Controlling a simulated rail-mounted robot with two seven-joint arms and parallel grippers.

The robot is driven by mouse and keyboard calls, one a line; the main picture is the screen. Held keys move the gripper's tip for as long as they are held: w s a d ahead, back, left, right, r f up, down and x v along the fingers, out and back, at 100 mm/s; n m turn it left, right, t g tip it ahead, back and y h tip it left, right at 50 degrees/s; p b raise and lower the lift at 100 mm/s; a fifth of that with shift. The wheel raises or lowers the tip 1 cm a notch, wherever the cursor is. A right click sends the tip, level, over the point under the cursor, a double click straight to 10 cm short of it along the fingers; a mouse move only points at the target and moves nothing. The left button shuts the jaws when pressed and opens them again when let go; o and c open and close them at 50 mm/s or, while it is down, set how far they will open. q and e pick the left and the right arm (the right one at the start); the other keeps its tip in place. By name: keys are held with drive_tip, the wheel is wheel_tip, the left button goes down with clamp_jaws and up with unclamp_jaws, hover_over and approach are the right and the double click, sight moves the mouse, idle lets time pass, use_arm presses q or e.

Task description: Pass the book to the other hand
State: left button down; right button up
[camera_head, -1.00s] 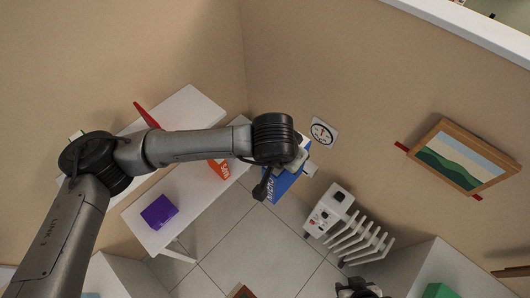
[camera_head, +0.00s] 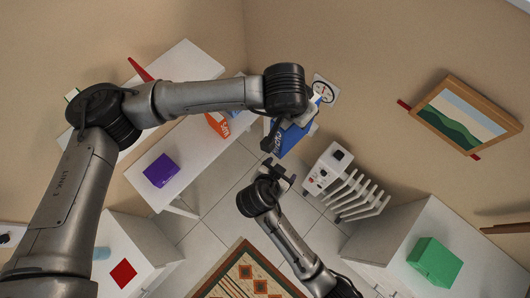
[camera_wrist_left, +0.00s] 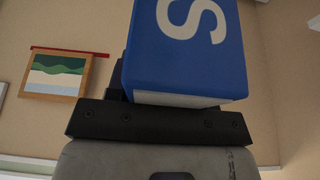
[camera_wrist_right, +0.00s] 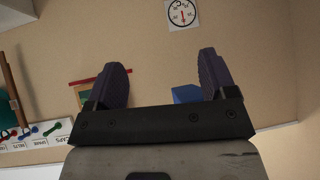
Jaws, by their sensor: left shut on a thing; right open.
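The blue book (camera_head: 291,138), with white lettering, is held in the air by my left gripper (camera_head: 300,120), to the right of the white table. In the left wrist view the book (camera_wrist_left: 188,48) rises from my left gripper, which is shut on it; its fingers are mostly hidden. My right gripper (camera_head: 277,172) is below the book in the head view, apart from it, open and empty. In the right wrist view its two dark fingers (camera_wrist_right: 166,72) are spread, and a small blue block shape (camera_wrist_right: 187,94), probably the book, shows beyond them near the right finger.
A white table (camera_head: 190,150) bears a purple box (camera_head: 161,170) and an orange box (camera_head: 218,124). A white radiator (camera_head: 328,170) stands right of my right gripper. A green box (camera_head: 434,262) lies on a white cabinet at right. Tiled floor and a rug (camera_head: 247,272) lie below.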

sight(277, 143)
drive_tip(key=w+a+r+m+t+h, duration=0.15)
drive_tip(key=a+r+t+h, duration=0.25)
drive_tip(key=r+t+h, duration=0.4)
drive_tip(key=shift+w+d+r+n+g+y, duration=0.2)
drive_tip(key=shift+w+d+g, duration=0.4)
drive_tip(key=shift+w, duration=0.4)
drive_tip(key=shift+w+d+r+n+g+y, duration=0.15)
drive_tip(key=shift+w+d+g, duration=0.25)
drive_tip(key=shift+w+d, duration=0.5)
drive_tip(key=shift+w+a+f, duration=0.1)
use_arm(q)
drive_tip(key=shift+s+d, duration=0.1)
use_arm(e)
drive_tip(key=shift+y, duration=0.25)
drive_tip(key=c, duration=1.2)
use_arm(q)
drive_tip(key=c, duration=0.7)
unclamp_jaws()
drive_tip(key=shift+c, duration=0.2)
use_arm(e)
drive_tip(key=shift+a, duration=0.1)
drive_tip(key=shift+c, duration=0.4)
use_arm(q)
drive_tip(key=o, duration=0.3)
